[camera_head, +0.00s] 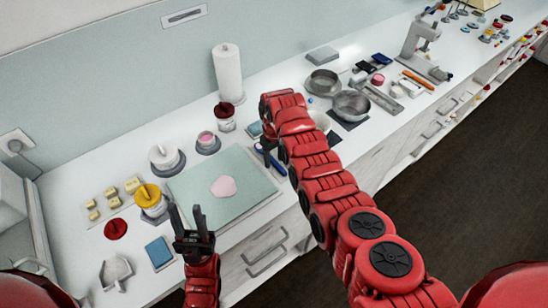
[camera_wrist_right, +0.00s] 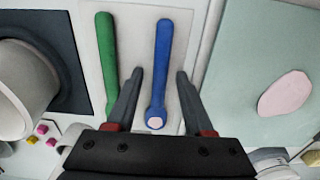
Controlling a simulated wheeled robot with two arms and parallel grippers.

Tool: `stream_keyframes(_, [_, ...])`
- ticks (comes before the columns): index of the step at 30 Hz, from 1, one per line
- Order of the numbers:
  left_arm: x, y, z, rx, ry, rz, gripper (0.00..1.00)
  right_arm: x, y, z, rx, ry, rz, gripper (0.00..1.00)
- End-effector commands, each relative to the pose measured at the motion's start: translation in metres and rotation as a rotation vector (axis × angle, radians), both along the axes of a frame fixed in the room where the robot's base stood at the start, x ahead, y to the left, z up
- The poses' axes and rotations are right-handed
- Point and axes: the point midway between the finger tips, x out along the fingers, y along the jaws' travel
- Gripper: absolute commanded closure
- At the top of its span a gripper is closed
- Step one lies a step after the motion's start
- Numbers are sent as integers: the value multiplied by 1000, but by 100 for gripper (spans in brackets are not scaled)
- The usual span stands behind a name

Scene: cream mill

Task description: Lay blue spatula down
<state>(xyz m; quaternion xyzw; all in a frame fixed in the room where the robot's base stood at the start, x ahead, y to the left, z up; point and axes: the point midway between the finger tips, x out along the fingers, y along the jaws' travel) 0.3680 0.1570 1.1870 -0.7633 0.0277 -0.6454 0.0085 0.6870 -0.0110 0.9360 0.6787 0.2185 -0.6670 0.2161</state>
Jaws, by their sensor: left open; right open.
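The blue spatula (camera_wrist_right: 163,55) lies lengthwise on a pale surface in the right wrist view, beside a green-handled tool (camera_wrist_right: 107,60). A pale round spot marks its near end. In the head view a bit of the blue spatula (camera_head: 277,165) shows beside my right arm. My right gripper (camera_wrist_right: 160,75) is open, with one finger on each side of the blue handle and a gap to both. Whether the fingertips are level with the handle is hard to tell. My left gripper (camera_head: 185,213) is open and empty, at the near edge of the counter.
A green mat (camera_head: 190,185) with a pink patch of dough (camera_head: 223,187) lies left of the spatula. A yellow-topped jar (camera_head: 149,196), a blue pad (camera_head: 159,252) and a paper roll (camera_head: 227,72) stand around it. Metal bowls (camera_head: 351,105) stand beyond my right arm.

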Motion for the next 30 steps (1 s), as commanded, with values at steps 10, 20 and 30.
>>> stream_keyframes(10, [0, 0, -20, 0, 0, 0, 59, 2, 0, 43, 3, -9, 0, 48])
stream_keyframes(20, [0, 0, -3, 0, 0, 0, 59, -1, -1, 114, 2, 1, 0, 48])
stream_keyframes(30, [0, 0, 0, 0, 0, 0, 59, 0, -1, 120, 3, -8, -2, 48])
